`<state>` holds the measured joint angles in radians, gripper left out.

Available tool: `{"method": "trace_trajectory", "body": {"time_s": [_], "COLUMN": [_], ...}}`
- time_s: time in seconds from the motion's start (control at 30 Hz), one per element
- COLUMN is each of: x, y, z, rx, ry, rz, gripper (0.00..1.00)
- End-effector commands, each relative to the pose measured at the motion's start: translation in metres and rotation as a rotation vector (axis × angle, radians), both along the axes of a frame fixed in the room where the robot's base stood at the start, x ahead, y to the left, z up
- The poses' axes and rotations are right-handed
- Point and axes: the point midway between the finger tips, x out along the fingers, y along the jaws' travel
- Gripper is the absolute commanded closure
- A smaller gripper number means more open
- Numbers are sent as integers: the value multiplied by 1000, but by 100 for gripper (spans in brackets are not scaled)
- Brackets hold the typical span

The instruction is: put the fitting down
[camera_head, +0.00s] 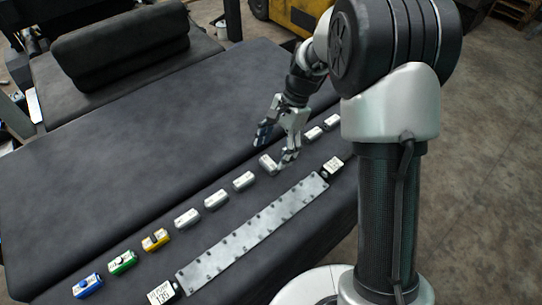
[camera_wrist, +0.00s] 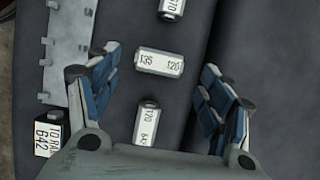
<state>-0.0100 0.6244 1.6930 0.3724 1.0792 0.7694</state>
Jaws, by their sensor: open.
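My gripper (camera_head: 274,152) is open above the row of small blocks on the dark padded surface. In the wrist view, a white block labelled 135 and 120 (camera_wrist: 159,64) lies between the spread blue-padded fingers (camera_wrist: 160,70), with a gap on both sides. It lies crosswise to its neighbours. In the head view, a white block (camera_head: 267,164) sits just below the fingertips, partly beside one finger. A white block labelled 120 and 642 (camera_wrist: 148,122) lies nearer the palm, and another (camera_wrist: 172,8) lies at the top edge. I cannot tell which block is the fitting.
The row also has blue (camera_head: 87,286), green (camera_head: 122,262) and yellow (camera_head: 155,239) blocks. A perforated metal strip (camera_head: 252,231) runs alongside, with a labelled black block (camera_head: 162,292) at its near end and another (camera_head: 333,166) at its far end. The padding left of the row is clear.

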Motion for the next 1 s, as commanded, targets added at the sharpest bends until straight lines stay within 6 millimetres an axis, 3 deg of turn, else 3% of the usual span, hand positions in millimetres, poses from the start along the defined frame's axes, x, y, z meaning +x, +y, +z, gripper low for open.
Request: {"method": "trace_trajectory", "body": {"time_s": [0.1, 0.3, 0.67, 0.83, 1.0], "x": [7, 15, 16, -8, -62], "y": [-10, -21, -28, -33, -45], "z": [28, 61, 82, 119, 168], "rx": [1, -1, -2, -26, -85], "ry": [-5, -3, -9, -109, -282], "rz": [-3, -3, 7, 99, 285], "gripper": [27, 27, 27, 27, 27]}}
